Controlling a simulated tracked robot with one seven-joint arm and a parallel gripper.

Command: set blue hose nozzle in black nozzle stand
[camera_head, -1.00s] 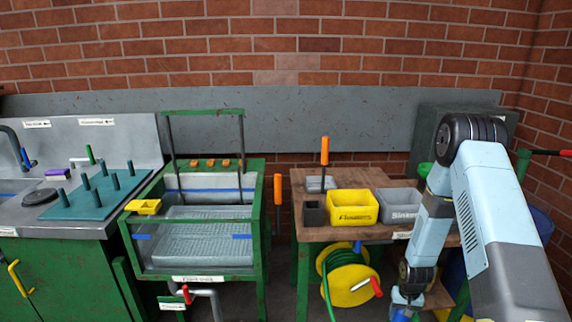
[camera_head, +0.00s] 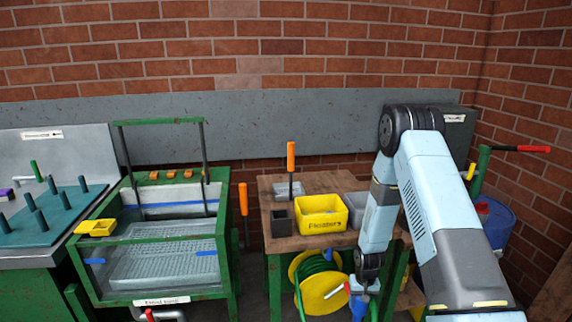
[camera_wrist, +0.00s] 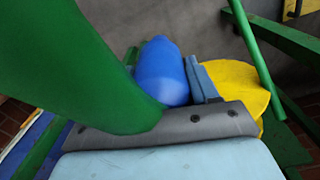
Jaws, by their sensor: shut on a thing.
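The blue hose nozzle (camera_wrist: 162,72) sits between the pale blue fingers of my gripper in the wrist view, and the gripper is shut on it. A thick green hose fills the upper left of that view and hides part of the nozzle. The black nozzle stand (camera_head: 281,222) appears to be the small dark box at the table's front left, up and left of my gripper.
A yellow bin (camera_head: 320,225) and a grey bin (camera_head: 353,205) stand right of the dark box on the wooden table (camera_head: 290,243). An orange-handled tool (camera_head: 291,158) rises behind. The yellow hose reel (camera_head: 318,293) is below. A green-framed tank (camera_head: 150,245) stands left.

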